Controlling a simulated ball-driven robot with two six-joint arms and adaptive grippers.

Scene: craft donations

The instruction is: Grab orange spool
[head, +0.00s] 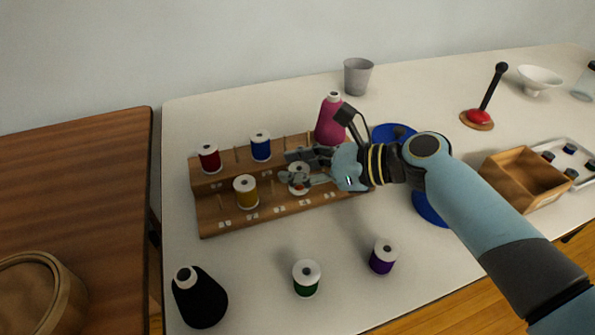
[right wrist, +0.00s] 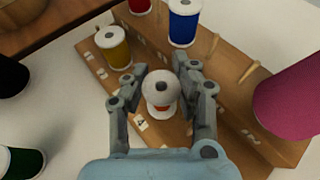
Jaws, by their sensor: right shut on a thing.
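The orange spool (right wrist: 160,92) shows its white top and a strip of orange thread below in the right wrist view. In the head view the spool (head: 299,168) is at the front row of the wooden rack (head: 270,212), partly hidden by the fingers. My right gripper (head: 287,167) reaches in from the right and is shut on the spool, one finger on each side; the gripper also shows in the right wrist view (right wrist: 162,76). The spool looks upright. I cannot tell whether it still touches the rack. My left gripper is not in view.
A yellow spool (head: 246,192), red spool (head: 209,158) and blue spool (head: 260,147) stand on the rack. A magenta cone (head: 330,122) stands behind my gripper. Green (head: 306,279) and purple (head: 383,257) spools and a black cone (head: 199,298) stand in front. A wooden box (head: 525,178) is right.

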